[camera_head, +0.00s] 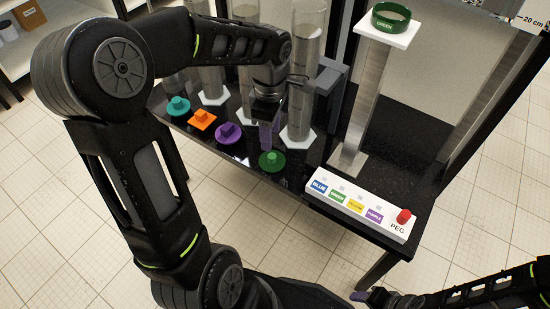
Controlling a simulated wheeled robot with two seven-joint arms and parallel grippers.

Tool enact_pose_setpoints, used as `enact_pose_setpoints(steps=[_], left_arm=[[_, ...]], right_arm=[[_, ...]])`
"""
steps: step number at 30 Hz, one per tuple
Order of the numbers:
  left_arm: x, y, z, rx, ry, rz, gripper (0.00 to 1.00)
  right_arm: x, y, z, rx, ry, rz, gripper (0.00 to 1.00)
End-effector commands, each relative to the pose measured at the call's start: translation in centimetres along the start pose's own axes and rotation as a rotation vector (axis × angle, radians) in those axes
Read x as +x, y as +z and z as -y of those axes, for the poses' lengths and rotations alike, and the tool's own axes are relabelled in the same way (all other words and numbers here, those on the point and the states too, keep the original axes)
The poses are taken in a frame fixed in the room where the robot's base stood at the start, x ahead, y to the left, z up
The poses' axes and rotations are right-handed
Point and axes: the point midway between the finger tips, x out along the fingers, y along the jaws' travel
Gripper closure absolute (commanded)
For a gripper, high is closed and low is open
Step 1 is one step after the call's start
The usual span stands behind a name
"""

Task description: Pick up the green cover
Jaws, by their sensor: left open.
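The green cover (272,161) is a flat round disc with a small knob, lying on the front edge of the black table. My left gripper (266,143) points down just above and behind it, beside the purple cover. The left gripper is open and empty; its fingertips look close to the green cover, but I cannot tell if they touch it. Part of my right arm shows at the bottom right, with what looks like a fingertip of the right gripper (362,296); its jaws are not clear.
Purple (228,133), orange (202,119) and teal (178,106) covers lie in a row to the left. Clear cylinders (302,75) stand behind. A white labelled box with a red peg (404,215) and a metal post with a green ring (390,17) are to the right.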

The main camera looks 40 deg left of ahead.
Motion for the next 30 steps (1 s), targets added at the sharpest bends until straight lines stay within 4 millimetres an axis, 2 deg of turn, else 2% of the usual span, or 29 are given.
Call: enact_pose_setpoints(steps=[6, 14, 24, 30], left_arm=[[0.3, 0.0, 0.0, 0.003, -0.001, 0.001, 0.53], [2.7, 0.1, 0.1, 0.004, -0.002, 0.001, 0.53], [2.9, 0.1, 0.0, 0.005, 0.000, 0.001, 0.53], [5.6, 0.3, 0.3, 0.005, -0.003, 0.002, 0.53]], right_arm=[[0.1, 0.0, -0.1, 0.000, 0.000, 0.000, 0.48], [0.8, -0.2, -0.5, 0.003, 0.002, -0.005, 0.48], [0.8, -0.3, -0.5, 0.003, 0.003, -0.006, 0.48], [1.9, -0.5, -1.1, 0.007, 0.006, -0.012, 0.48]])
